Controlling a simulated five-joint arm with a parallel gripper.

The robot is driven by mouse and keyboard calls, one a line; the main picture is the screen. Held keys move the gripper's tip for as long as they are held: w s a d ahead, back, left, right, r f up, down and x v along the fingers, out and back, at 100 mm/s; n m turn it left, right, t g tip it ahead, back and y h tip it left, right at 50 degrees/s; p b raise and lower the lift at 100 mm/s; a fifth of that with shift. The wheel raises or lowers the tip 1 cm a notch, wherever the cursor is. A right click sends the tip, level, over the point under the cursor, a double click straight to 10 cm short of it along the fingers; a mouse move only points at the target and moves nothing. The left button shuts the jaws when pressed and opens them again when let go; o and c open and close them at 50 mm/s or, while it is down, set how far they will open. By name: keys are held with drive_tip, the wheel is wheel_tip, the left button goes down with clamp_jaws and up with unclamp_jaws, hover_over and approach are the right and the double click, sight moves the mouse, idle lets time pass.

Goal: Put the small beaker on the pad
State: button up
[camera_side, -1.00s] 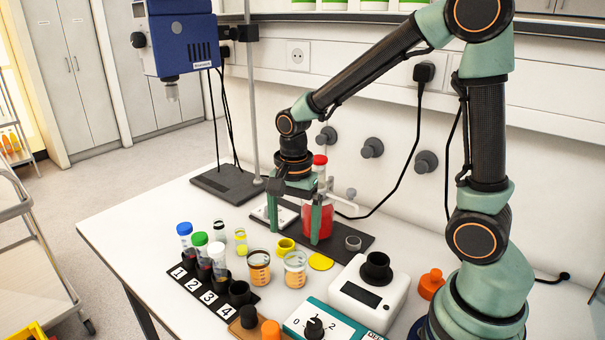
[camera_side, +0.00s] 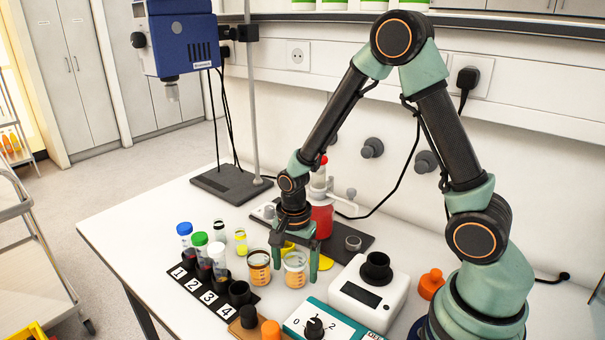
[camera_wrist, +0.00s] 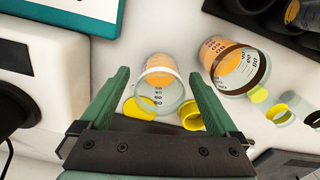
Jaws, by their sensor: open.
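Two clear beakers with orange contents stand on the white table. The one with a pale rim (camera_side: 295,272) also shows in the wrist view (camera_wrist: 160,72) and looks the smaller there. The other, with a brown band (camera_side: 258,272), is to its left in the side view and upper right in the wrist view (camera_wrist: 238,66). My gripper (camera_side: 295,264) is open and points down, one finger each side of the pale-rimmed beaker. Nothing is visibly gripped. A flat yellow disc (camera_side: 325,262), possibly the pad, lies behind this beaker, partly hidden by a finger. It also shows in the wrist view (camera_wrist: 139,109).
A yellow cup (camera_wrist: 191,115) lies close to the beaker. A numbered black rack (camera_side: 213,291) with capped tubes stands left. A white instrument (camera_side: 369,296) stands right, a teal dial box (camera_side: 330,322) in front. A red-filled vessel (camera_side: 322,217) stands behind.

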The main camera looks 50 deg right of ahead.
drive_tip(key=shift+f, duration=0.75)
clamp_jaws()
drive_tip(key=shift+r, duration=0.2)
